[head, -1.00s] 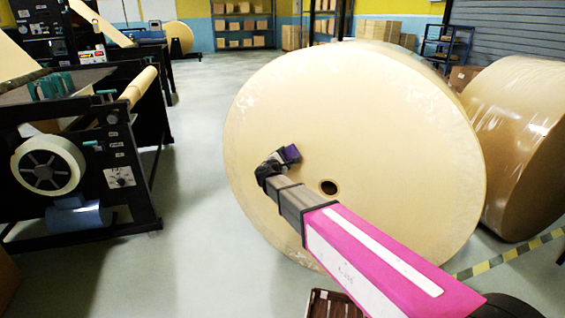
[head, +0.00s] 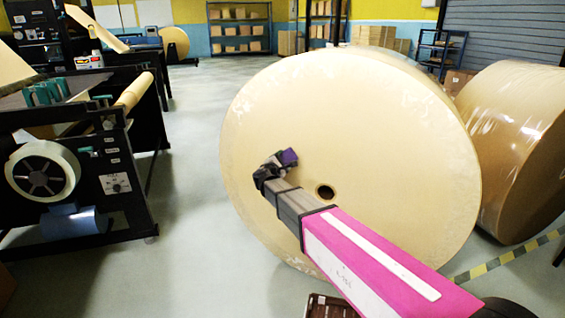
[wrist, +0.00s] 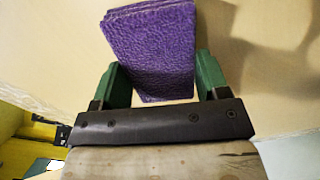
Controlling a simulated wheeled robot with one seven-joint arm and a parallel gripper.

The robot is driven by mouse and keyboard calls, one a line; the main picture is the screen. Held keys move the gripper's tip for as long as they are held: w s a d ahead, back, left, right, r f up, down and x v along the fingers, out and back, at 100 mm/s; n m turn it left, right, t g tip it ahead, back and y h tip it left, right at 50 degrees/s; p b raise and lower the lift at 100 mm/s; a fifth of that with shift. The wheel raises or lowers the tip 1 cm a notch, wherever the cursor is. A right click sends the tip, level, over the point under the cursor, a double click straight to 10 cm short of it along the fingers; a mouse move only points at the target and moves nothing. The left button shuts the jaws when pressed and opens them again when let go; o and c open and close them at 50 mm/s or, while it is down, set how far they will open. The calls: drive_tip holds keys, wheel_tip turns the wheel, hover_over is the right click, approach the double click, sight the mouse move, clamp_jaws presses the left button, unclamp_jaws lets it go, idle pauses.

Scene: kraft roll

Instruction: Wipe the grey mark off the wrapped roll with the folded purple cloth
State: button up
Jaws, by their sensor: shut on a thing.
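The wrapped roll (head: 390,150) stands on its curved side with its big round tan face toward me and a dark core hole near the middle. My gripper (head: 281,161) is in front of that face, up and left of the hole. It is shut on the folded purple cloth (head: 289,156). In the wrist view the cloth (wrist: 150,50) stands out between the two green fingers of my gripper (wrist: 156,88), with the tan face behind it. I cannot tell whether the cloth touches the face. No grey mark shows clearly; the cloth and arm hide part of the face.
A second wrapped roll (head: 520,145) stands at the right beside a striped floor line (head: 505,258). A black machine (head: 90,170) stands at the left. A dark slatted crate or pallet (head: 328,305) lies at the bottom. The floor between machine and roll is clear.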

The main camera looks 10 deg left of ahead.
drive_tip(key=shift+x, duration=0.9)
drive_tip(key=shift+s+d, duration=0.25)
drive_tip(key=shift+d, duration=0.7)
drive_tip(key=shift+s+d, duration=0.3)
drive_tip(key=shift+d, duration=0.6)
drive_tip(key=shift+w+d, duration=0.1)
drive_tip(key=shift+w+a, duration=0.25)
drive_tip(key=shift+a, duration=0.45)
drive_tip(key=shift+w+a, duration=0.25)
drive_tip(key=shift+a, duration=0.4)
drive_tip(key=shift+w+a, duration=0.25)
drive_tip(key=shift+a, duration=0.45)
drive_tip(key=shift+c, duration=0.3)
drive_tip(key=v, duration=0.6)
drive_tip(key=shift+s+d, duration=0.1)
drive_tip(key=shift+s, duration=0.05)
